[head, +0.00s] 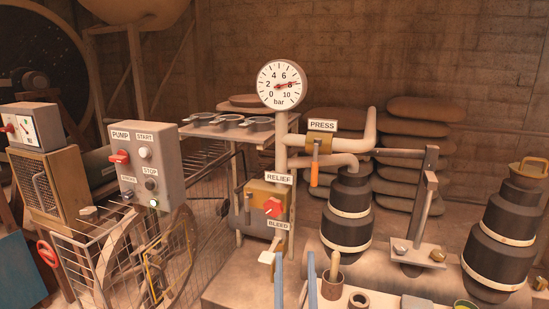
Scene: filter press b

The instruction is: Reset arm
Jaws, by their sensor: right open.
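My right gripper (295,260) shows at the bottom middle as two blue upright fingers. The fingers are apart and nothing is between their tips. They stand in front of the lower part of the press stand, close to the pale bleed handle (266,257) and left of a brown cup (332,287) with a stick in it. The rest of this gripper is cut off by the bottom edge. My left gripper is not in view.
Behind stand the relief valve (270,199) with a red knob, the pressure gauge (282,84) and the press valve (319,147) with an orange handle. A pump panel (150,157) is at left. Dark stacked cylinders (347,214) and a lever stand (418,252) are at right.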

